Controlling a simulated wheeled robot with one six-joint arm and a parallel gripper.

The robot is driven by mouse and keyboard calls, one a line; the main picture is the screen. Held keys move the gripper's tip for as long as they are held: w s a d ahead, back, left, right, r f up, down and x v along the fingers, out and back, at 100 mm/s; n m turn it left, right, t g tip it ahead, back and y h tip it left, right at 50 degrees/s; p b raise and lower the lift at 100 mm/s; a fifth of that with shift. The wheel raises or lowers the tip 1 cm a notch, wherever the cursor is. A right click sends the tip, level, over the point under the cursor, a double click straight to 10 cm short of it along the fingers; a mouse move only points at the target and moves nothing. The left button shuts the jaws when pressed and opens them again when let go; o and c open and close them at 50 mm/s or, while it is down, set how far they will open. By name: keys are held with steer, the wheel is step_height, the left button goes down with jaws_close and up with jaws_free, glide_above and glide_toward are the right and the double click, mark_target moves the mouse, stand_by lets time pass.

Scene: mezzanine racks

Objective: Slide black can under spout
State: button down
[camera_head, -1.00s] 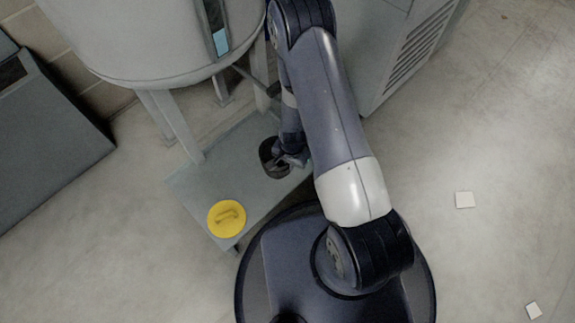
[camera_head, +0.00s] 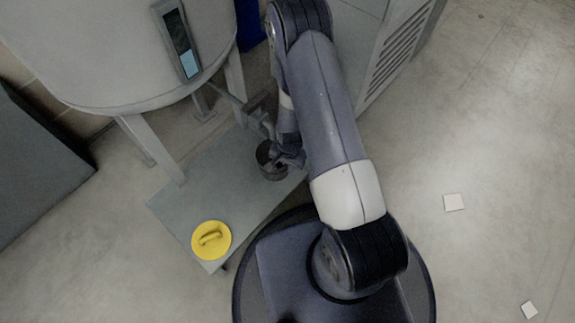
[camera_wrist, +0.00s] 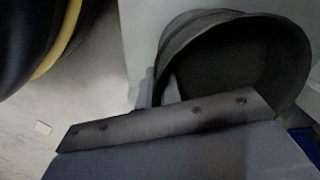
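The black can (camera_head: 270,162) stands upright and open-topped on the grey low platform (camera_head: 190,210), near its right edge. In the wrist view the can (camera_wrist: 285,50) fills the upper right, with its dark inside showing. My gripper (camera_head: 284,160) is at the can's right side. In the wrist view, pale fingertips (camera_wrist: 158,90) show on either side of the can's wall, pinching it. The grey spout (camera_head: 258,112) comes out below the big tank, just behind and above the can. My arm hides part of the spout area, so their exact alignment is unclear.
A yellow lid with a handle (camera_head: 211,240) lies at the platform's front corner. The pale tank (camera_head: 110,60) on legs, with a display panel (camera_head: 180,40), overhangs the back. A vented grey cabinet (camera_head: 375,60) stands behind my arm. The floor at right is mostly clear.

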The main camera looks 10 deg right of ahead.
steer(key=c, duration=1.5)
jaws_free()
steer(key=shift+c, duration=0.2)
